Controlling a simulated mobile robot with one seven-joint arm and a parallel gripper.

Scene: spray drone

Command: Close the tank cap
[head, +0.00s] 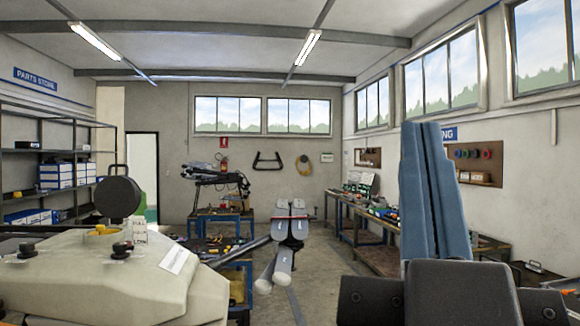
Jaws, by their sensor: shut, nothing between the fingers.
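The cream tank (110,270) fills the lower left of the head view. On its top is a yellow filler ring (102,230). The dark round tank cap (118,197) stands up at the ring's far side, tilted open, its disc raised above the ring. Whether a hinge joins them is hard to see. My gripper (418,130) is at the right, well apart from the cap. Its two long blue fingers are together, point upward and away, and hold nothing. Its dark body covers the lower right.
Two black knobs (121,250) and a small white tag (139,229) are on the tank top near the ring. Shelves (70,155) stand at the left. Pale tubes and panels (284,258) lie beyond, in the middle. A workbench (370,255) runs along the right wall.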

